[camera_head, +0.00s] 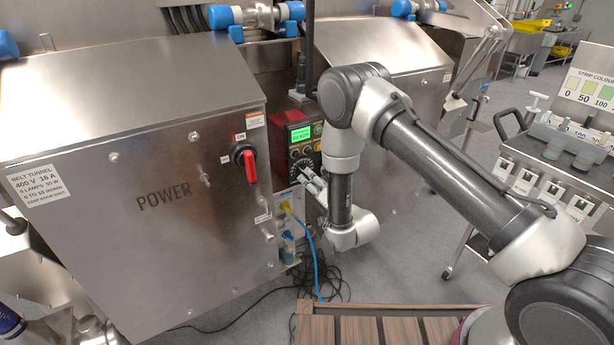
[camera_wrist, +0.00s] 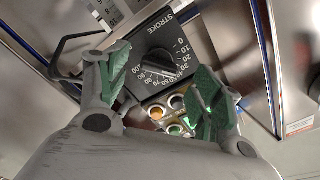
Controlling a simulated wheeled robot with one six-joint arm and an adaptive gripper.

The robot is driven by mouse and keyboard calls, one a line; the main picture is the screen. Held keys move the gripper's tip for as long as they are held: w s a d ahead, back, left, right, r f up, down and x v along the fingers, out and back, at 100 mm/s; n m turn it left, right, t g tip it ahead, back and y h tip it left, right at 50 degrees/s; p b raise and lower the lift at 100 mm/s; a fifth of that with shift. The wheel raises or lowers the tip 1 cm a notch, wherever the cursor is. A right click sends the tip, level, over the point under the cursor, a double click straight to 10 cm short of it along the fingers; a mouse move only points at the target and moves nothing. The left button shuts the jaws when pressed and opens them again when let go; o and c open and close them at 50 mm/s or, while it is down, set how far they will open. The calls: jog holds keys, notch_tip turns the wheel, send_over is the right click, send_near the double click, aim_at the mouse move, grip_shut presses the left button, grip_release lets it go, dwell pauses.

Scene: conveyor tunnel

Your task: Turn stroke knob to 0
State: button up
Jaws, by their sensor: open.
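The stroke knob (camera_wrist: 158,66) is a black knob on a dark square plate marked STROKE, with a white scale from 0 to 100 around it. I cannot tell clearly which number its pointer marks. My gripper (camera_wrist: 163,60) is open, with one green-padded finger to the left of the knob and the other to its right. The fingers look apart from the knob. In the head view, my gripper (camera_head: 314,187) is at the lower part of the control panel (camera_head: 302,136), and the knob is hard to make out there.
Several round buttons (camera_wrist: 172,113) lie beside the dial, close to the right finger. A steel cabinet with a red power switch (camera_head: 249,164) stands to the left. Cables (camera_head: 318,280) hang and lie below.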

jog(key=shift+x, duration=2.3)
jog(key=c, duration=1)
